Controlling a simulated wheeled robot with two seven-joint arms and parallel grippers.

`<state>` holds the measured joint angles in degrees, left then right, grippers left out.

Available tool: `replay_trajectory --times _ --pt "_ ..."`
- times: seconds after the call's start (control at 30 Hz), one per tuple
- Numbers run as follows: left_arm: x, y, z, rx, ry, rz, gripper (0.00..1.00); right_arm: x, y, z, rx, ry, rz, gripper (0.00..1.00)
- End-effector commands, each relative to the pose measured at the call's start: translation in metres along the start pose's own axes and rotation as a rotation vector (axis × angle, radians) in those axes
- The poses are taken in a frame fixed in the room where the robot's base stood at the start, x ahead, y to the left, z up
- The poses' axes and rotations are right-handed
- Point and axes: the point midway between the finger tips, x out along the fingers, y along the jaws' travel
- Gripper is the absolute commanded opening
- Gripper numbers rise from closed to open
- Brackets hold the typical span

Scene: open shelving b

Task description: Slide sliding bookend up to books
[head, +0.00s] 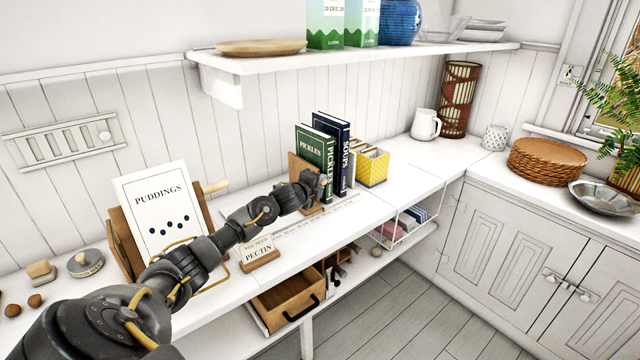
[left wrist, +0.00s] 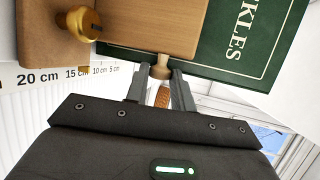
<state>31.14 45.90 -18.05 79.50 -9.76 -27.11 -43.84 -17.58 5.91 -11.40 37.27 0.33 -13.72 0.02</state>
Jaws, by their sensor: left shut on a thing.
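The sliding bookend is a wooden board (head: 297,170) standing just left of the books in the head view; my arm hides part of it. The books are a green PICKLES book (head: 308,146) and a dark blue SOUPS book (head: 333,130), both upright. In the left wrist view the bookend (left wrist: 150,30) lies against the picture of the green book (left wrist: 235,35); I cannot tell whether they touch. My left gripper (head: 318,183) is shut on the bookend's small wooden knob (left wrist: 160,68). My right gripper is not in view.
A yellow file box (head: 373,168) stands right of the books. A scale marked in cm (left wrist: 70,75) runs along the counter. A PECTIN sign (head: 259,251) and a PUDDINGS book (head: 157,205) on a stand are near my arm. A shelf (head: 375,56) hangs above.

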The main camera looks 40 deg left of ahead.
Motion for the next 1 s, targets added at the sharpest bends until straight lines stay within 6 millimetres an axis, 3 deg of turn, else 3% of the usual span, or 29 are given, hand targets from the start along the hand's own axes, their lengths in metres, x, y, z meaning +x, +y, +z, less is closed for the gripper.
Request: replay_trajectory --times 0.1,0.47,1.0 --pt "0.0 0.0 0.0 0.0 0.001 0.0 0.34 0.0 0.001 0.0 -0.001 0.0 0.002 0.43" --pt "-0.006 0.001 0.0 0.001 0.001 0.0 0.34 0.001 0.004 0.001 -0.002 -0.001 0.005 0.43" --pt "-0.095 0.002 0.0 0.002 0.001 0.001 0.34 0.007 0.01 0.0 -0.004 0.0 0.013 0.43"
